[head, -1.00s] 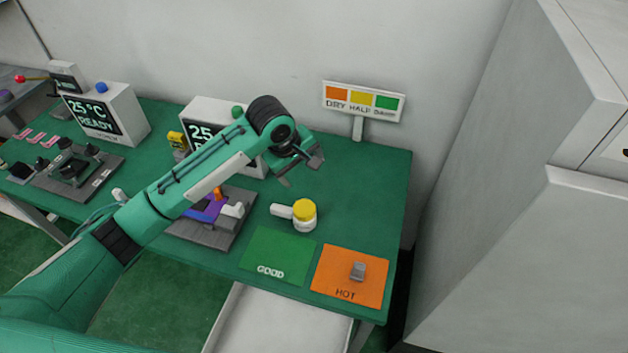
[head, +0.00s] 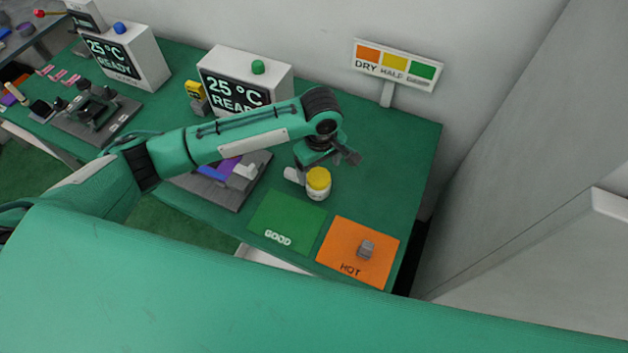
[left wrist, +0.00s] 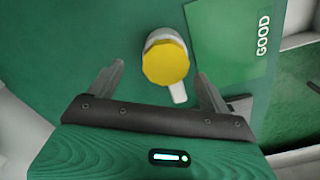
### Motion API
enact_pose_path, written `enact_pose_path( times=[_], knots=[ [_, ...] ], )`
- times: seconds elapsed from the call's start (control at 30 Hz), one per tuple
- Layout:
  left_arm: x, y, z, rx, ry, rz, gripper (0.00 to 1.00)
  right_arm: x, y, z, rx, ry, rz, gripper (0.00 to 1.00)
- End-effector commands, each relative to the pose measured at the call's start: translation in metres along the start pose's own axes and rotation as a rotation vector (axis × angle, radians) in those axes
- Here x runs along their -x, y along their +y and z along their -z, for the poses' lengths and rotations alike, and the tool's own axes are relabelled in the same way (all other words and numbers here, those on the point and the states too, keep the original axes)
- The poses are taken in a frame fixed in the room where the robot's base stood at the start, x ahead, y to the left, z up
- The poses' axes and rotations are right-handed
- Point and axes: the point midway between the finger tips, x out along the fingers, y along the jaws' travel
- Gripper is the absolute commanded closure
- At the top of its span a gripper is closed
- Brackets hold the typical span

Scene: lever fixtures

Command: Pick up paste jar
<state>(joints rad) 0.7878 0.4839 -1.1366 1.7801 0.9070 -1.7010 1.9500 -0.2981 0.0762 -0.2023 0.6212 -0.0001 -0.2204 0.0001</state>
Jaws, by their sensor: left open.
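The paste jar (head: 318,184) is a white jar with a yellow lid, standing upright on the green table, with a white part sticking out from its side. It also shows in the left wrist view (left wrist: 166,63), seen from above. My left gripper (head: 328,162) is just behind and above the jar in the head view. In the left wrist view my left gripper (left wrist: 163,82) is open, its fingers spread to either side of the jar and not touching it. My right gripper does not show.
A green GOOD mat (head: 286,221) and an orange HOT mat (head: 345,262) with a small grey block (head: 366,249) lie in front of the jar. A DRY sign (head: 397,65) stands behind. A 25 °C box (head: 270,88) stands back left.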

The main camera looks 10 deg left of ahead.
Motion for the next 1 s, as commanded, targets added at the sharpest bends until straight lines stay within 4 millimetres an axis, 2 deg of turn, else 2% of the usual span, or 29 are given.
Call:
enact_pose_path(
  times=[0.2,0.33,0.63,0.87,0.9,1.0],
  knots=[
    [-0.028,-0.006,-0.006,0.000,0.000,0.004,0.19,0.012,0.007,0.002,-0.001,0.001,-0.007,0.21],
    [-0.045,-0.006,-0.006,0.000,0.001,0.003,0.19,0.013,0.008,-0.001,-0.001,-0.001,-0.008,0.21],
    [-0.051,-0.006,-0.006,-0.001,0.000,0.000,0.19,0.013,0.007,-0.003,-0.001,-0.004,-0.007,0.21],
    [-0.051,-0.006,-0.006,-0.001,0.001,0.000,0.64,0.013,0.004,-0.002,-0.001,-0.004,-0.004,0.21],
    [-0.051,-0.006,-0.006,-0.001,0.001,0.000,0.68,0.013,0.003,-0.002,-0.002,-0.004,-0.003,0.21],
    [-0.050,-0.005,-0.006,-0.001,0.001,0.000,0.72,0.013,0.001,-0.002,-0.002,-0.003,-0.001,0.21]
  ],
)
